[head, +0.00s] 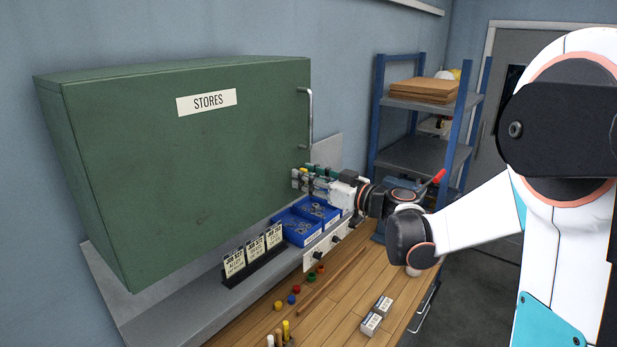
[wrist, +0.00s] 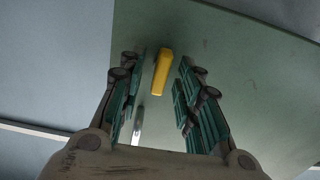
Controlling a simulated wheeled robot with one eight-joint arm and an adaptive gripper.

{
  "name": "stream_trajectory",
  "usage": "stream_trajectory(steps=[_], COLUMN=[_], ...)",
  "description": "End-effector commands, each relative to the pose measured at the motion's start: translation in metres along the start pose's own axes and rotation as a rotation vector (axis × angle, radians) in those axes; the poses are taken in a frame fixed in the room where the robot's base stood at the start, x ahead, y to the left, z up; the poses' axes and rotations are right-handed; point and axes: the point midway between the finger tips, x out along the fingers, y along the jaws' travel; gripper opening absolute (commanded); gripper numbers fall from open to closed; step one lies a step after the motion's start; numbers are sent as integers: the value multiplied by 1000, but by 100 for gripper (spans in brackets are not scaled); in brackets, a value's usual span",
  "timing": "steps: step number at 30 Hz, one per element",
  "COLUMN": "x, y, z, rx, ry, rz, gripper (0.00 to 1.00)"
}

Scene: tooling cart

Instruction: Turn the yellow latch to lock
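The yellow latch (wrist: 161,72) is a short rounded bar on the green cabinet door (wrist: 225,75). In the wrist view it stands nearly upright in the picture, its top leaning slightly right. My gripper (wrist: 155,80) is open, with a green-padded finger on each side of the latch and a visible gap to both. In the head view my gripper (head: 303,178) is at the lower right edge of the green cabinet (head: 190,150), which is labelled STORES and looks closed. The fingers largely hide the latch there.
A metal handle (head: 310,105) stands above my gripper on the door's right edge. Blue bins (head: 300,232) and a row of cards (head: 254,255) sit on the ledge below. Small boxes (head: 371,323) lie on the wooden bench (head: 345,300). A blue shelf rack (head: 420,155) stands behind.

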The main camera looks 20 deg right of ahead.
Motion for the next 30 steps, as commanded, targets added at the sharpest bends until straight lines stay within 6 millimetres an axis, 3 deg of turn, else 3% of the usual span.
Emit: stream_trajectory(steps=[6,10,11,23,30], x=[0,0,0,0,0], y=[0,0,0,0,1], z=[0,0,0,0,2], rx=[0,0,0,29,154], ry=[0,0,0,1,1], rz=[0,0,0,0,0], gripper=[32,2,0,0,0])
